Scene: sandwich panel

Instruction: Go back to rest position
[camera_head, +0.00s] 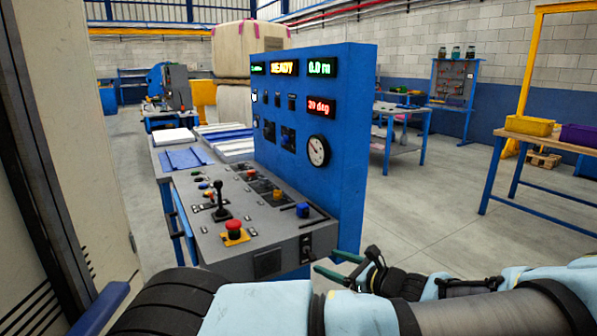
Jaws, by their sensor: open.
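My gripper (335,265) is at the lower middle of the head view, in front of the right front corner of the control console (200,215). Its two green fingers are apart, with nothing visible between them. My arm reaches in from the lower right, and part of it crosses the bottom of the view. The console has a joystick (220,205), a red emergency button (234,228) on a yellow base, a blue knob (302,210) and several small buttons. I cannot tell whether a fingertip touches the console.
A blue upright panel (340,150) with lit displays and a round gauge (318,150) stands behind the console. A beige cabinet (80,150) is close on the left. Workbenches (555,145) stand at the right. Open grey floor (430,200) lies between them.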

